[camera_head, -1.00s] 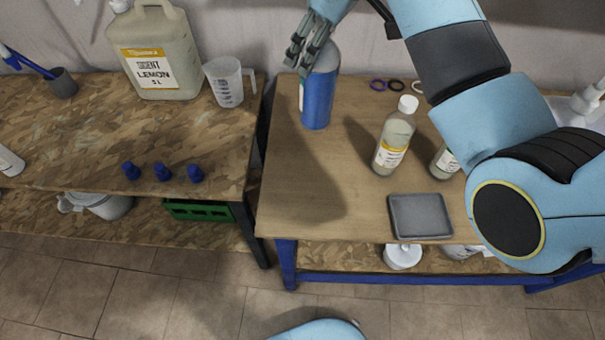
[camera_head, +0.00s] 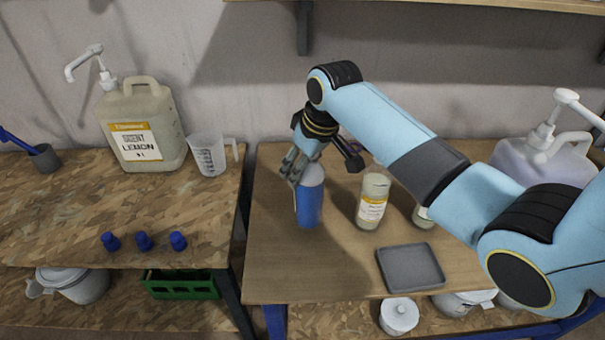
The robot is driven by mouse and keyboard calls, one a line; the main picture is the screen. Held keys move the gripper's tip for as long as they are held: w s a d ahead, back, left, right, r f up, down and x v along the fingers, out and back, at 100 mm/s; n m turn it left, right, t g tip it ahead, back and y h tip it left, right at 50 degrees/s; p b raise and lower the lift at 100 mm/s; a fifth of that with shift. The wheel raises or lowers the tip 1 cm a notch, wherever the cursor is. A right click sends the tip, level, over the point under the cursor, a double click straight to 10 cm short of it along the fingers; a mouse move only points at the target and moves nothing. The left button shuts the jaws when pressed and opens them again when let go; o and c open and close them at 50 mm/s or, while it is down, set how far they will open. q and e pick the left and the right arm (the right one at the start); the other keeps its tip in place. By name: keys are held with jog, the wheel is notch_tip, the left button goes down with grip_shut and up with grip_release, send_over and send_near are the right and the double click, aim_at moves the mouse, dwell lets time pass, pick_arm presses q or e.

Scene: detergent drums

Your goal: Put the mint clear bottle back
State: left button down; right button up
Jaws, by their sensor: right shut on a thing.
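A clear bottle with blue contents (camera_head: 309,207) is upright at the left part of the right-hand table (camera_head: 275,265). Its upper part looks pale, and its label is turned away to the left, so I cannot read it. My right gripper (camera_head: 300,172) is shut on the top of this bottle from above, hiding its neck and cap. I cannot tell whether its base touches the table. A pale bottle with a yellow-and-white label (camera_head: 372,203) stands to its right. Another pale bottle (camera_head: 422,217) is partly hidden by my right arm. My left gripper is not in view.
A grey square tray (camera_head: 410,268) lies near the table's front. A lemon jug (camera_head: 143,125) and a measuring cup (camera_head: 209,156) stand on the left bench, with several blue caps (camera_head: 143,241) in front. A pump container (camera_head: 545,155) stands at the right. A shelf (camera_head: 430,3) is above.

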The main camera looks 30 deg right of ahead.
notch_tip(320, 180, down, 2)
jog(key=shift+f, duration=0.15)
jog(key=o, duration=1.6)
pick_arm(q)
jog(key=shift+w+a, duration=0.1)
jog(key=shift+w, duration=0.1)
pick_arm(e)
jog(key=shift+o, duration=0.2)
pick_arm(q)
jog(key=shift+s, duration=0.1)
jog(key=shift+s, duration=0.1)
pick_arm(e)
jog(key=v, duration=1.2)
